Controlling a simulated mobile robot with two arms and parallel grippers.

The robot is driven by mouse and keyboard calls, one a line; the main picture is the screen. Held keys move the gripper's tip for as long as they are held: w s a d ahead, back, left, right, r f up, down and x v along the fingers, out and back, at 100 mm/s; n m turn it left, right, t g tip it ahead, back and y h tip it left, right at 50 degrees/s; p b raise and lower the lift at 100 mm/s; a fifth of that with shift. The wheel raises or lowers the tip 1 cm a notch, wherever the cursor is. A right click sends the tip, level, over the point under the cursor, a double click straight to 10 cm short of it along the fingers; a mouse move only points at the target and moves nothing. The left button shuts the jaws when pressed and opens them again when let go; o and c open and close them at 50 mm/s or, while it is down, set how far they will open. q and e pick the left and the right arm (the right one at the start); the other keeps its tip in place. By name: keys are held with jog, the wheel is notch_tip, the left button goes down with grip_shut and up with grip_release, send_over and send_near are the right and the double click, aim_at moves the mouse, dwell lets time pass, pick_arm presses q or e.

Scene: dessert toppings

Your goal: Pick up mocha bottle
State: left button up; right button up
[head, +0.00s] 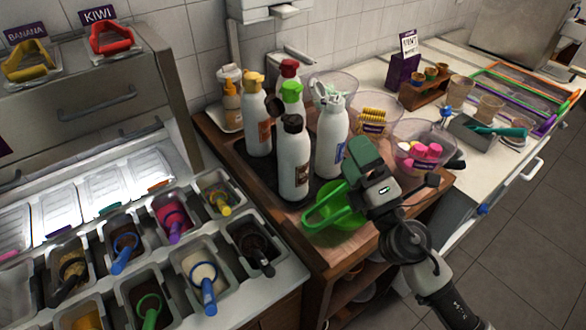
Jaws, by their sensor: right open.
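Several white squeeze bottles stand upright on a dark mat on the wooden cart. The one in front has a black cap and a dark brown label (294,165); it looks most like the mocha bottle, but I cannot read its label. My right gripper (335,186) comes in from the lower right. My left gripper is not in view.
An orange-capped bottle (256,120) and a pale-capped bottle (332,135) flank the black-capped one; green- and red-capped bottles stand behind. Clear bowls of toppings (425,140) are to the right. Topping bins with scoops (205,270) fill the left counter.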

jog(key=a+n+g+y, duration=0.4)
jog(key=n+g+y, duration=0.1)
jog(key=n, duration=0.4)
jog(key=n+g+h, duration=0.5)
jog(key=n+g, duration=0.1)
jog(key=n, duration=0.5)
send_near(307, 157)
jog(key=w+a, duration=0.1)
jog(key=w, duration=0.1)
jog(key=w+a+f, duration=0.1)
jog(key=w+a+f+p, duration=0.1)
jog(key=a+f, duration=0.1)
jog(key=shift+w+a, duration=0.25)
jog(key=shift+a, duration=0.05)
jog(key=shift+w+a+f+p, duration=0.15)
jog(key=shift+w+a+p, duration=0.15)
jog(key=shift+a+p, duration=0.15)
jog(key=shift+p+x, duration=0.55)
jog(key=shift+x, duration=1.8)
jog(key=shift+s+f, duration=0.1)
jog(key=shift+s, duration=0.15)
jog(key=shift+c, duration=0.6)
jog(key=c, duration=0.5)
jog(key=shift+a+r, duration=0.1)
jog(key=shift+r, duration=0.15)
jog(key=shift+c, duration=0.8)
jog(key=shift+w, duration=0.15)
